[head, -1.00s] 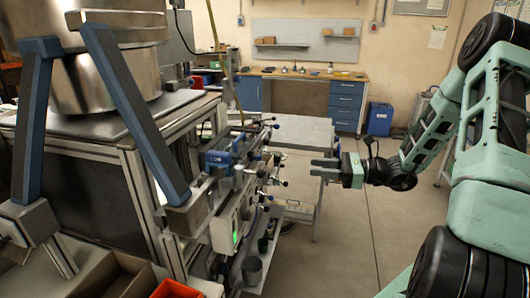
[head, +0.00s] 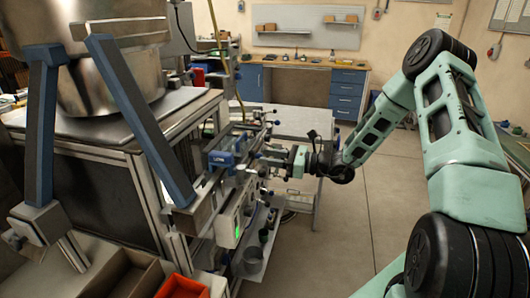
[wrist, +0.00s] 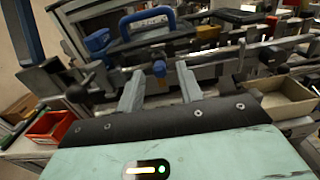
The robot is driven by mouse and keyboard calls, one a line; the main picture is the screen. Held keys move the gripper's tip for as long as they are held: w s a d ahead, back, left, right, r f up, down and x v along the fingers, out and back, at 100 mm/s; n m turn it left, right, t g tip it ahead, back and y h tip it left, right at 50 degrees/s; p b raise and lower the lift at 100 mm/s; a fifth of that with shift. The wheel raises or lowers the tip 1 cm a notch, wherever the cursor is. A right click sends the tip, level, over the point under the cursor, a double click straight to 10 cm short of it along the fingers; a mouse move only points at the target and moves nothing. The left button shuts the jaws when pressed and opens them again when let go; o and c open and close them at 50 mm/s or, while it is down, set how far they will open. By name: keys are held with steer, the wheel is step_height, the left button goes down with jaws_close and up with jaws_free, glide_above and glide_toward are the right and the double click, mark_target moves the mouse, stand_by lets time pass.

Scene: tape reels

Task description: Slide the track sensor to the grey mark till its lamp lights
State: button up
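My gripper (head: 276,158) is in front of the rail assembly at the middle of the head view. In the wrist view my gripper (wrist: 161,82) is open, its two pale fingers apart. A small part with an orange-yellow body and blue top (wrist: 159,70) shows between the fingers, beyond the tips; I cannot tell whether it is the track sensor. The metal rail (head: 240,165) carries several dark knobs. A blue clamp-like handle (head: 220,158) sits at the rail's near end; it also shows in the wrist view (wrist: 147,22). I cannot make out the grey mark or a sensor lamp.
A white box with a green light (head: 238,232) hangs below the rail. A large steel drum (head: 110,80) stands on the machine at left. An orange-red bin (head: 182,287) is at the lower left. A grey table (head: 300,122) is behind the rail; floor at right is clear.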

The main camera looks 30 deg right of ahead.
steer(key=shift+x, duration=0.9)
jaws_close()
steer(key=w+d+b, duration=0.1)
steer(key=w+d, duration=0.5)
steer(key=shift+d+b, duration=0.25)
steer(key=shift+b, duration=0.05)
steer(key=shift+r, duration=0.1)
